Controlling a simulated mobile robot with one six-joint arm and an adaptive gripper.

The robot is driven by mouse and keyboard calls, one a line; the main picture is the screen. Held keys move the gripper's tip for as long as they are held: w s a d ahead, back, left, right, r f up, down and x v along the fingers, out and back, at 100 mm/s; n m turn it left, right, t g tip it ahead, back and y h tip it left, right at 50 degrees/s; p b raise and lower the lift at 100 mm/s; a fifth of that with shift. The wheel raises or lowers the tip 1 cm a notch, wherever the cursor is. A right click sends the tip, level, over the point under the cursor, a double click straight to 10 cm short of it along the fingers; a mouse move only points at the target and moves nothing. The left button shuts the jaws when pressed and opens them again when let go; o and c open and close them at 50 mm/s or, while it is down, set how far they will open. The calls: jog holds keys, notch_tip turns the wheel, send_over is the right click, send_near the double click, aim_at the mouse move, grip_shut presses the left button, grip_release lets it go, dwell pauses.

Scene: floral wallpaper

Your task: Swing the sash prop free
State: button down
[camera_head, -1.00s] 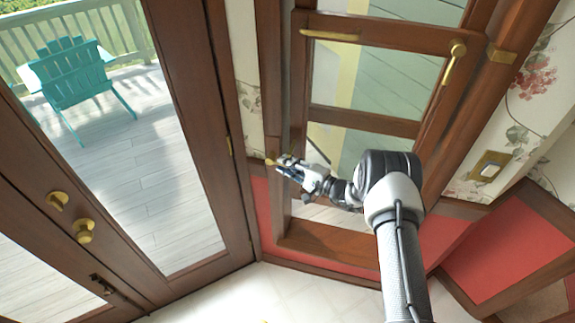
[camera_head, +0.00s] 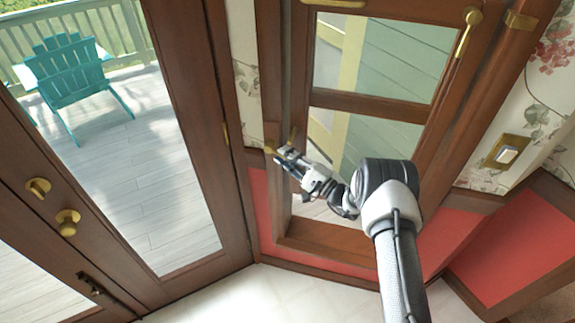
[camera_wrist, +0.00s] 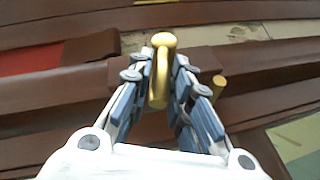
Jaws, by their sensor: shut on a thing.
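The sash prop appears as a rounded brass piece (camera_wrist: 161,62) in the wrist view, between my gripper's fingers. My gripper (camera_wrist: 160,80) is shut on it. In the head view my gripper (camera_head: 283,154) is at the left jamb of the brown-framed window (camera_head: 370,105), low down, with a brass end (camera_head: 270,147) showing just beyond its fingertips. A brass peg (camera_wrist: 218,86) stands to the right of the fingers in the wrist view, apart from them. The fingers hide part of the prop in the head view.
A brass window handle (camera_head: 468,30) is at the upper right of the window. A glazed brown door (camera_head: 180,130) with brass knobs (camera_head: 67,222) stands to the left. Red wall panels (camera_head: 520,240) and a brass switch plate (camera_head: 505,151) are at the right. The pale floor (camera_head: 270,295) is clear.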

jog(key=shift+a+f+y+b, duration=0.15)
jog(key=shift+f+y+b, duration=0.25)
jog(key=shift+b, duration=0.45)
jog(key=shift+m+t, duration=0.3)
jog(key=shift+t, duration=0.1)
jog(key=shift+r, duration=0.1)
jog(key=c, duration=1.4)
grip_release()
jog(key=shift+c, duration=0.2)
jog(key=v, duration=1.2)
